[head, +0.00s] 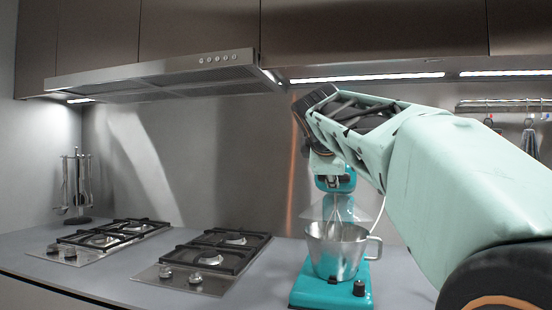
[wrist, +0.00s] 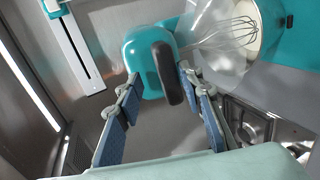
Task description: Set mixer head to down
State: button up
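The teal stand mixer (head: 328,291) stands on the counter under my arm in the head view. Its metal bowl (head: 337,255) sits on the base, and the whisk (head: 335,215) hangs from the mixer head (head: 338,184) into the bowl's mouth. My arm hides much of the head, so its exact tilt is hard to judge. In the wrist view the rounded teal end of the mixer head (wrist: 143,62) with a dark handle-like part (wrist: 167,72) lies just beyond my gripper (wrist: 160,80). The fingers are spread apart with nothing clearly gripped; contact cannot be told.
Two gas hobs (head: 205,260) (head: 100,240) lie on the counter left of the mixer. A range hood (head: 160,75) juts out above. A utensil stand (head: 76,190) is at the far left, and a hanging rail (head: 500,106) is at the right.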

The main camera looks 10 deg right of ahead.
jog(key=shift+s+a+r, duration=0.1)
jog(key=shift+s+r, duration=0.05)
jog(key=shift+r, duration=1.7)
jog(key=shift+s, duration=0.15)
jog(key=v, duration=1.2)
jog(key=shift+s+a, duration=0.2)
jog(key=shift+s, duration=0.1)
